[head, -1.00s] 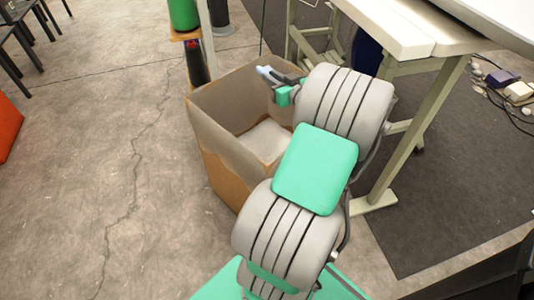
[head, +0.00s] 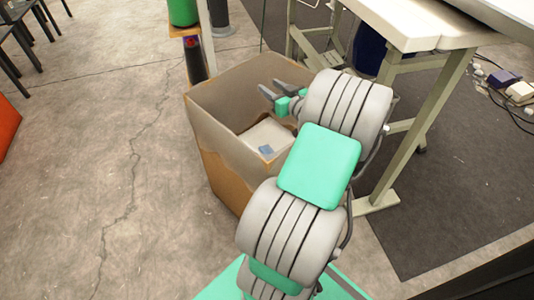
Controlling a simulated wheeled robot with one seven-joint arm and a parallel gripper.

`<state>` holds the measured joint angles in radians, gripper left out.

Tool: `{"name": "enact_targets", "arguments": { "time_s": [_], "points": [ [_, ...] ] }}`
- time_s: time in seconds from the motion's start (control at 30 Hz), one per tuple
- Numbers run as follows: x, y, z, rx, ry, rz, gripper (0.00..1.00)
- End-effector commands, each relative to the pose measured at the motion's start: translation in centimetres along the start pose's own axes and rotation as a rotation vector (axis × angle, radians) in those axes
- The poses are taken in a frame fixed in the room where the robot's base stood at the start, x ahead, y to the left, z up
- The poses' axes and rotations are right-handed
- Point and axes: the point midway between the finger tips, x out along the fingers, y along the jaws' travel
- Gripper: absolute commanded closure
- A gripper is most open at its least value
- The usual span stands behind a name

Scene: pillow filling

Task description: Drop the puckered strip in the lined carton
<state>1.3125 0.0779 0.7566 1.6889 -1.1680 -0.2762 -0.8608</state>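The lined carton (head: 215,140) stands on the floor in the head view, a brown box with a greyish lining and an open top. A small blue-grey piece, seemingly the puckered strip (head: 266,150), lies inside it on the pale surface at the bottom. My gripper (head: 272,86) is over the carton's far part, above the opening. Its two dark fingers are spread apart with nothing between them. My arm hides the carton's right side.
A pale table (head: 400,25) with light legs stands right of the carton, close to my arm. A dark mat (head: 440,200) lies under it. A post with a green cylinder (head: 183,12) stands behind the carton.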

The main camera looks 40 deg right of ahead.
Motion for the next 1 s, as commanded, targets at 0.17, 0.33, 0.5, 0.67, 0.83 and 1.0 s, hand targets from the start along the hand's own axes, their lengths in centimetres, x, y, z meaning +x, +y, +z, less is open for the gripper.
{"name": "enact_targets", "arguments": {
  "time_s": [0.17,0.33,0.5,0.67,0.83,1.0],
  "points": [
    [0.0,0.0,0.0,0.000,0.000,0.000,0.59],
    [-0.1,0.0,-1.0,-0.001,0.001,0.000,0.59],
    [-1.4,-0.3,-4.6,-0.002,0.002,0.003,0.59],
    [-4.6,-1.8,-7.7,-0.003,0.002,0.004,0.59],
    [-8.5,-3.6,-9.6,-0.001,0.000,0.006,0.59],
    [-12.1,-5.5,-10.7,0.000,0.001,0.005,0.59]
  ]
}}
